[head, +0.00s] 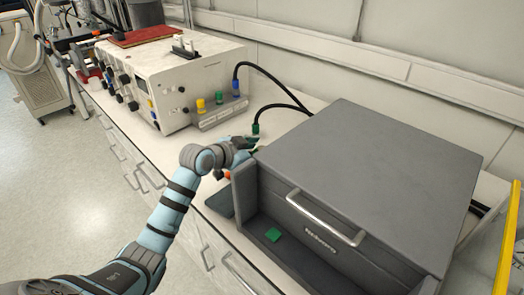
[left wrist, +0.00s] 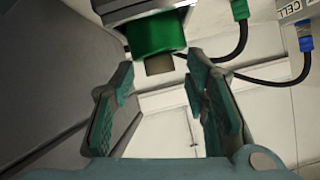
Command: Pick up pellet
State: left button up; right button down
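My left gripper (left wrist: 158,78) is open in the left wrist view, with its teal fingers spread and nothing between them. Just beyond the fingertips is a green round piece (left wrist: 154,35) with a small tan-grey block (left wrist: 159,65) under it. I cannot tell whether this block is the pellet. In the head view my left gripper (head: 246,150) is at the left side of the large grey box, by the wall of its front tray. Its fingers are partly hidden there. No clearly recognisable pellet shows in the head view. My right gripper is not in view.
A white instrument (head: 185,80) with coloured plugs stands behind, left. Black cables (head: 270,72) cross the bench between them.

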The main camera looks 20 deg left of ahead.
pick_arm(q)
jog(key=shift+s, duration=0.1)
jog(key=c, duration=0.5)
jog(key=shift+d, duration=0.1)
jog(key=shift+c, duration=0.5)
jog(key=shift+r, duration=0.1)
